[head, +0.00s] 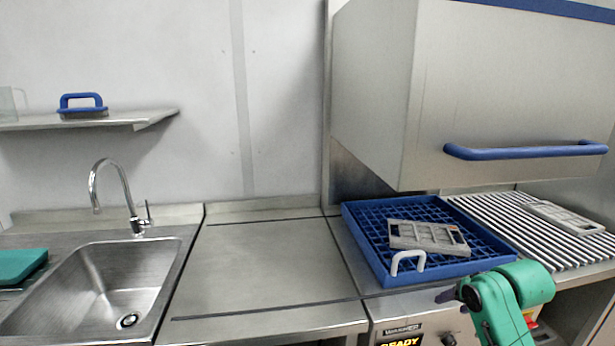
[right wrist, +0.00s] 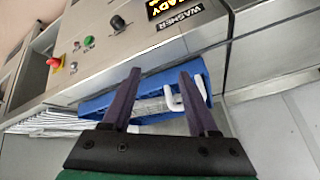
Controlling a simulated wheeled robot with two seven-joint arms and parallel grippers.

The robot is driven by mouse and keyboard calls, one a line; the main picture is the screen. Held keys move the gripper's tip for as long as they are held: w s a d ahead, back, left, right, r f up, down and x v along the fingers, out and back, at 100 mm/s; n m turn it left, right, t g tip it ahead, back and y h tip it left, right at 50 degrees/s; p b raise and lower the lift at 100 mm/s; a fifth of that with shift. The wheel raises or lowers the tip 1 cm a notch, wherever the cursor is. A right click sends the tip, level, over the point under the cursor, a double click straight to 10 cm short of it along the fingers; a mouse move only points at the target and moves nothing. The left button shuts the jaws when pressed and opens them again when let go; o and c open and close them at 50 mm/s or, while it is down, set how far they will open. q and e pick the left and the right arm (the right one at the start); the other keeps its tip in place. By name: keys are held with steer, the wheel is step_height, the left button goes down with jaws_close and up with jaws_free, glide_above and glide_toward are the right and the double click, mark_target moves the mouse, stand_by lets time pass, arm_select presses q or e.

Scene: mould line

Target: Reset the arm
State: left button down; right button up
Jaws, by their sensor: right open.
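My right gripper (head: 448,294) is at the lower right of the head view, on a green arm, in front of the front edge of the washer counter. In the right wrist view its two dark fingers (right wrist: 160,78) are spread apart with nothing between them. Beyond them is the blue rack (right wrist: 94,106), which also shows in the head view (head: 374,246). A light grey mould-like part (head: 427,236) lies in the rack. A white handle-shaped piece (head: 408,260) is at the rack's front edge. My left gripper is not in view.
A raised steel hood with a blue bar handle (head: 525,152) hangs above the rack. A similar grey part (head: 563,217) lies on the slatted rollers (head: 530,232) at right. The steel counter (head: 265,265) is clear. A sink (head: 110,285) is at left; a red button (right wrist: 54,63) is on the panel.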

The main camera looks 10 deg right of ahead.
steer(key=s+a+f+n+g+y, duration=0.25)
steer(key=s+a+f+n, duration=0.55)
steer(key=s+a+f, duration=0.85)
step_height(320, 180, down, 21)
steer(key=s+a+g, duration=0.2)
steer(key=s, duration=0.1)
steer(key=s+d+f+n+g+h, duration=0.1)
steer(key=s+d+f, duration=0.2)
steer(key=s+f, duration=1.2)
steer(key=shift+s+d+f, duration=0.15)
steer(key=shift+s+f, duration=0.1)
steer(key=shift+s, duration=0.9)
